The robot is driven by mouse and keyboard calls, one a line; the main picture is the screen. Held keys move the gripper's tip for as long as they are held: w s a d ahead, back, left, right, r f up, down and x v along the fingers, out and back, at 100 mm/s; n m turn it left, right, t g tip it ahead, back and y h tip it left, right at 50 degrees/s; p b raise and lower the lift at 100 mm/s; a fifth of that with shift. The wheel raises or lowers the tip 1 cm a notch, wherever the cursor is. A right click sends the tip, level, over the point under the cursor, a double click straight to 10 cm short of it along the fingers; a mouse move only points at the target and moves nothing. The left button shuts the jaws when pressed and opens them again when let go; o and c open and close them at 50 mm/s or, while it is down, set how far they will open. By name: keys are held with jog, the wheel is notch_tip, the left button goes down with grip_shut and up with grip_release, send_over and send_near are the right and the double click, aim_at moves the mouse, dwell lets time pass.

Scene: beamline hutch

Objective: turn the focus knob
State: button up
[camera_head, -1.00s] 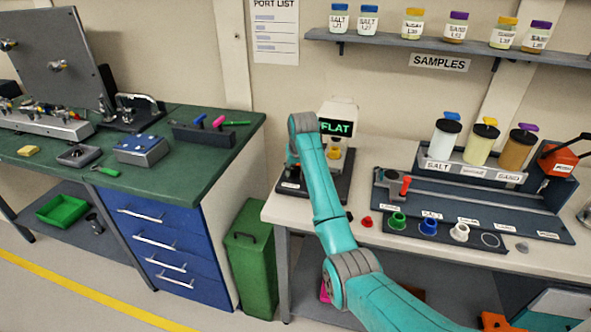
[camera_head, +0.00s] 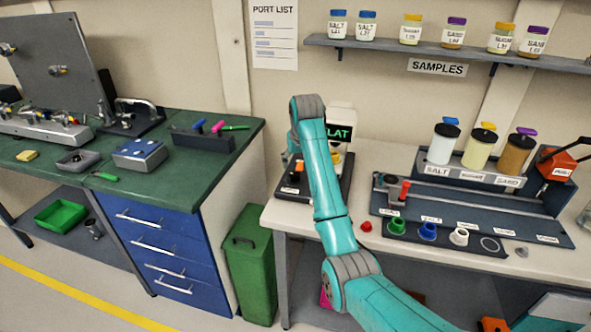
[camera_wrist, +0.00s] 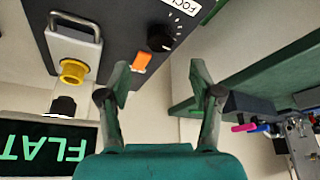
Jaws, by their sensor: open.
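The focus knob (camera_wrist: 161,38) is a small black round knob with a white mark, on a dark panel beside a partly cut-off "FOCUS" label (camera_wrist: 181,6) in the wrist view. Tick marks surround it. My gripper (camera_wrist: 159,79) is open and empty, its fingers spread apart. The knob appears beyond the fingertips, between their lines, apart from both. In the head view my arm hides the gripper and the knob. The instrument's display (camera_head: 341,133) reads "FLAT", partly covered by my arm; the display also shows in the wrist view (camera_wrist: 45,143).
An orange switch (camera_wrist: 141,63) sits on the same panel close to the left finger. A yellow eyepiece-like part (camera_wrist: 73,71) and metal bracket (camera_wrist: 76,27) stand further left. A green bench (camera_wrist: 255,73) lies to the right. A sample station (camera_head: 470,205) stands right of the instrument.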

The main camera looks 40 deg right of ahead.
jog(key=shift+v, duration=1.9)
